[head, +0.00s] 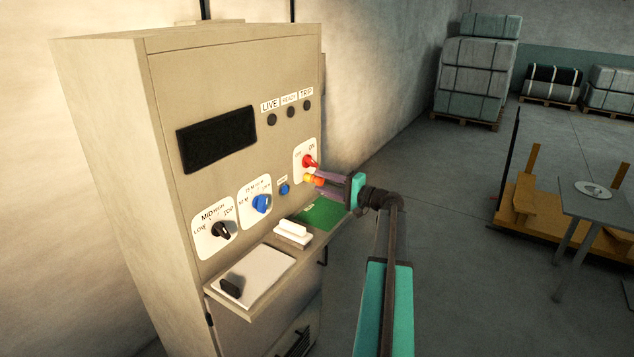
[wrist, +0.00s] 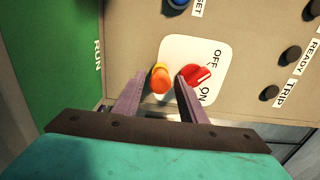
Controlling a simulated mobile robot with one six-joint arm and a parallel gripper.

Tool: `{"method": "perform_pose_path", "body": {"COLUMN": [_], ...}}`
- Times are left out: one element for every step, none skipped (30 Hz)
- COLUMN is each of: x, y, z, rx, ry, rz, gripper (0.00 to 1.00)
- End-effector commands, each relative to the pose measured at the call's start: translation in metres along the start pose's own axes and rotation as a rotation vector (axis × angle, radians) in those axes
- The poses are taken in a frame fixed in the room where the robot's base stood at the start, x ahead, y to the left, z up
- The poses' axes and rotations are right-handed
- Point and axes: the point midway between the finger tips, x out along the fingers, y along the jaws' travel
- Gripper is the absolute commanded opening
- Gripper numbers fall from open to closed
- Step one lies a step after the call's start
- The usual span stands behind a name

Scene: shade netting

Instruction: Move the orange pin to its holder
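The orange pin (head: 319,182) sits in a yellow collar (head: 308,178) on the white OFF/ON switch plate, just below the red switch knob (head: 309,161). In the wrist view the pin (wrist: 160,82) stands between the two fingers of my gripper (wrist: 158,88), with a small gap on each side. My gripper is open around the pin, and no firm contact shows. The red knob (wrist: 196,76) is close beside the right fingertip. I cannot pick out the pin's holder for certain.
The cabinet's shelf carries a green mat (head: 324,214) marked RUN, a white block (head: 292,232), and a white sheet (head: 262,275) with a black object (head: 230,288). A blue button (head: 284,189), blue dial (head: 261,203) and black dial (head: 222,231) are left of the pin.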

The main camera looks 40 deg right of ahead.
Motion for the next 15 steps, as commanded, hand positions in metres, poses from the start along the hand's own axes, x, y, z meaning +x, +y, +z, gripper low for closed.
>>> {"method": "perform_pose_path", "body": {"x": [0.0, 0.0, 0.0, 0.0, 0.0, 0.0001, 0.0001, 0.0001, 0.0001, 0.0001, 0.0, -0.0001, -0.0003, -0.0005, -0.0009], "y": [0.0, 0.0, 0.0, 0.0, 0.0, 0.0, 0.0, 0.0, -0.0001, -0.0001, -0.0001, 0.0, 0.0, 0.0001, 0.0002], "z": [0.0, 0.0, 0.0, 0.0, 0.0, 0.0, 0.0, 0.0, 0.0001, 0.0001, 0.0001, 0.0001, 0.0001, 0.0001, 0.0002], "rx": [0.0, 0.0, 0.0, 0.0, 0.0, 0.0, 0.0, 0.0, 0.0, 0.0, 0.0, 0.0, 0.0, 0.0, 0.0], "ry": [0.0, 0.0, 0.0, 0.0, 0.0, 0.0, 0.0, 0.0, 0.0, 0.0, 0.0, 0.0, 0.0, 0.0, 0.0], "rz": [0.0, 0.0, 0.0, 0.0, 0.0, 0.0, 0.0, 0.0, 0.0, 0.0, 0.0, 0.0, 0.0, 0.0, 0.0], "gripper": [0.29, 0.23, 0.17, 0.12, 0.07, 0.0, 0.0, 0.0, 0.0, 0.0, 0.0, 0.0, 0.0, 0.0, 0.0]}}
